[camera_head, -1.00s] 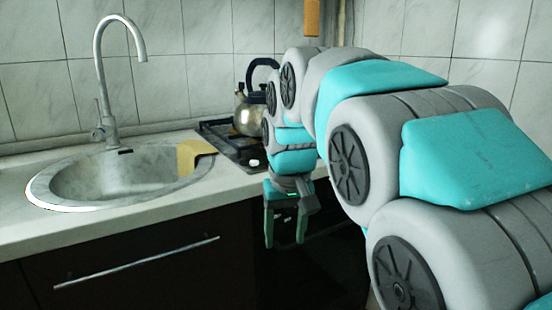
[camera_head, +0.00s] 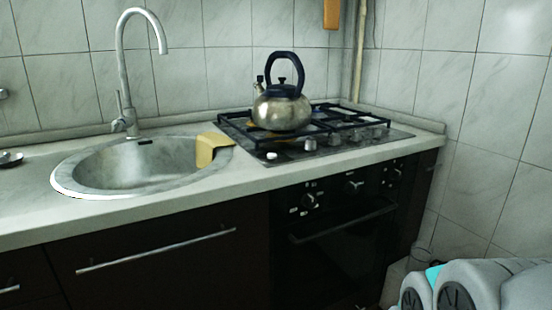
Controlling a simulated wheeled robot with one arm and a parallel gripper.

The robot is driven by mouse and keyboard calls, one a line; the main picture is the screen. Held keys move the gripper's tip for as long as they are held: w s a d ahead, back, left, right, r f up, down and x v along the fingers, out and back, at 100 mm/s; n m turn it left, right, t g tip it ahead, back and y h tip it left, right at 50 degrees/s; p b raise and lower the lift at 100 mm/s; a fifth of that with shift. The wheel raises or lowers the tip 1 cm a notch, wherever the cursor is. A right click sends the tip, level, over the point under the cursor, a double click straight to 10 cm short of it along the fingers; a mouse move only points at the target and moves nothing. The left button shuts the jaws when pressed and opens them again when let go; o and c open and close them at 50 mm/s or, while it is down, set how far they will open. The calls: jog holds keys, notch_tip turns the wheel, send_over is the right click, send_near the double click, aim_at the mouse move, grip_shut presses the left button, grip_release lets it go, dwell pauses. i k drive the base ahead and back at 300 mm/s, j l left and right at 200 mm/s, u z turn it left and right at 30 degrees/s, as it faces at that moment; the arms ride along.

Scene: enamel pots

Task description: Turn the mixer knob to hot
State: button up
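The mixer tap (camera_head: 124,75) stands at the back edge of the sink, a tall curved metal spout. Its knob (camera_head: 119,125) seems to be the small metal part at the base of the tap; its exact setting is too small to tell. The round sink (camera_head: 110,168) is set into the counter at the left. My gripper is out of view. Only part of my arm (camera_head: 470,285) shows in the lower right corner, well away from the tap.
A metal kettle (camera_head: 281,110) stands on the gas hob (camera_head: 335,140) right of the sink. A yellow cloth-like piece (camera_head: 210,147) lies over the sink's right rim. The oven (camera_head: 340,235) is below the hob. The space before the sink is clear.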

aim_at(117, 125)
jog(key=u, duration=1.3)
jog(key=i+j+u, duration=0.2)
jog(key=i+j, duration=0.4)
jog(key=i+j+u, duration=0.1)
jog(key=j, duration=0.15)
jog(key=k+j, duration=0.1)
jog(key=j, duration=0.2)
jog(key=i+l, duration=0.2)
jog(key=l, duration=0.25)
